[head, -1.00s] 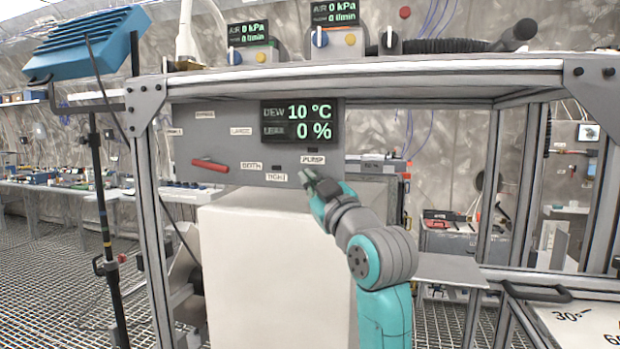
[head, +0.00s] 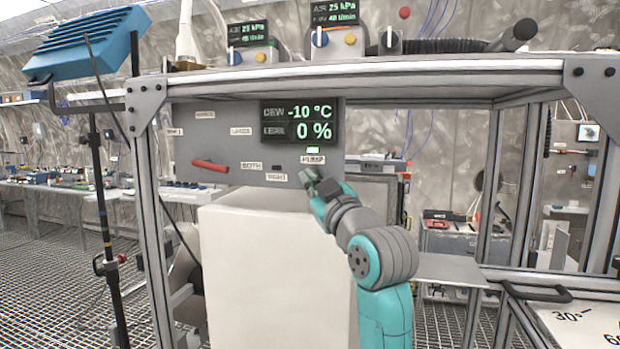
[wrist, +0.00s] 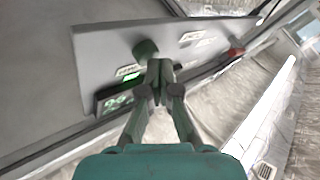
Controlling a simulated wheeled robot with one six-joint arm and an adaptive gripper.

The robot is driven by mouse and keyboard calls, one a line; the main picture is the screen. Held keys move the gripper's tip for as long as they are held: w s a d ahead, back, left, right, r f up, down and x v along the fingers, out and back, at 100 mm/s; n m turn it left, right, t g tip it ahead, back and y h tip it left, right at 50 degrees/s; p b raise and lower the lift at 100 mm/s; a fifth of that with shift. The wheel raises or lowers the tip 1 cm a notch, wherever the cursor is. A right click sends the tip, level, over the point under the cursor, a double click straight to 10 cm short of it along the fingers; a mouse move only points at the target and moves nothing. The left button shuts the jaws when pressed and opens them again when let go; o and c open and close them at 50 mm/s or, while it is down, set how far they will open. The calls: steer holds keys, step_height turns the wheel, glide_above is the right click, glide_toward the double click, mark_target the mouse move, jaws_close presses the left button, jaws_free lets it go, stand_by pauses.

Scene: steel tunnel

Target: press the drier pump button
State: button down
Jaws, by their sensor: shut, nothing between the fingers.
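The grey drier panel (head: 225,150) hangs under the frame's top beam. Its pump label (head: 312,159) sits below a lit green lamp (head: 312,150); the lamp also shows in the wrist view (wrist: 131,78). A dark green round button (wrist: 145,49) stands out from the panel near that label in the wrist view. My gripper (head: 315,182) is shut and empty, its tips at the panel just below the pump label. In the wrist view the fingertips (wrist: 159,68) overlap the button's edge; I cannot tell whether they touch. In the head view my gripper mostly covers the button.
The display (head: 298,122) reads -10 °C and 0 %. A red lever handle (head: 210,165) is on the panel's left. A big white box (head: 275,265) stands below the panel. Frame posts (head: 150,220) flank it. Two meters (head: 248,33) sit on top.

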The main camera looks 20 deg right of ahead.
steer(key=s+a, duration=0.3)
steer(key=s, duration=0.2)
steer(key=shift+a, duration=0.3)
stand_by(0.4)
steer(key=shift+w, duration=0.1)
steer(key=shift+f, duration=0.1)
